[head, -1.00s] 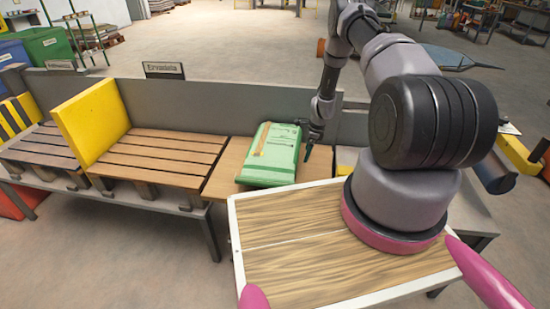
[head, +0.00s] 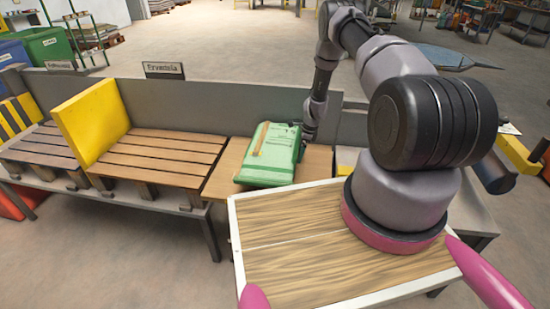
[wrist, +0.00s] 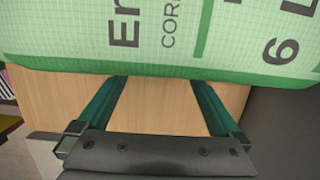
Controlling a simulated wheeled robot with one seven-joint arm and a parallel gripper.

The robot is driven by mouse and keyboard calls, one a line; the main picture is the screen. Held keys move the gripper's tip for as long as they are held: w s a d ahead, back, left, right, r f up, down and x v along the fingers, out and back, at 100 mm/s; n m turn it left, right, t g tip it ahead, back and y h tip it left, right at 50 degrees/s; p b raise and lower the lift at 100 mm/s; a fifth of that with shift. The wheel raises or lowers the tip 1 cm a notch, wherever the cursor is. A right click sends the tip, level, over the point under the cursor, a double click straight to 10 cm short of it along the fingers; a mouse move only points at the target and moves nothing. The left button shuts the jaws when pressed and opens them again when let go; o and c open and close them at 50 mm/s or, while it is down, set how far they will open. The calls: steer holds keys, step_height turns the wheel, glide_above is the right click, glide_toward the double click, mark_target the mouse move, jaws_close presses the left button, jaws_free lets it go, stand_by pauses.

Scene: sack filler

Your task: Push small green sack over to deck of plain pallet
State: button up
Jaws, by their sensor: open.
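The small green sack (head: 268,157) lies flat on a light wooden board (head: 222,169), right of the slatted pallet with the plain yellow end board. That pallet's brown deck (head: 165,156) is bare, and the sack is close to its right edge but not on it. My gripper (head: 302,148) is low at the sack's right side. In the wrist view the sack (wrist: 170,45) fills the top, with printed lettering. My gripper's two teal fingers (wrist: 157,80) are apart, with nothing between them, and their tips meet the sack's near edge; contact is hard to confirm.
A yellow end board (head: 90,118) stands at the pallet's left end. A grey back panel (head: 215,106) with a name sign (head: 164,70) runs behind the bench. Another pallet (head: 45,148) with a striped board is further left.

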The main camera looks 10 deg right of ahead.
steer(key=shift+w+a, duration=0.9)
steer(key=shift+a, duration=1.25)
steer(key=shift+w+a, duration=0.95)
steer(key=shift+a, duration=1.2)
steer(key=shift+w+a, duration=0.9)
steer(key=shift+a, duration=1.25)
steer(key=shift+w+a, duration=0.9)
steer(key=shift+a, duration=1.25)
steer(key=shift+w+a, duration=0.85)
steer(key=shift+a, duration=1.3)
steer(key=shift+w+a, duration=0.9)
steer(key=shift+a, duration=1.25)
steer(key=shift+s+d, duration=0.3)
steer(key=shift+d, duration=0.4)
steer(key=shift+s+d, duration=0.25)
steer(key=shift+d, duration=0.45)
step_height(320, 180, up, 14)
steer(key=shift+f, duration=0.25)
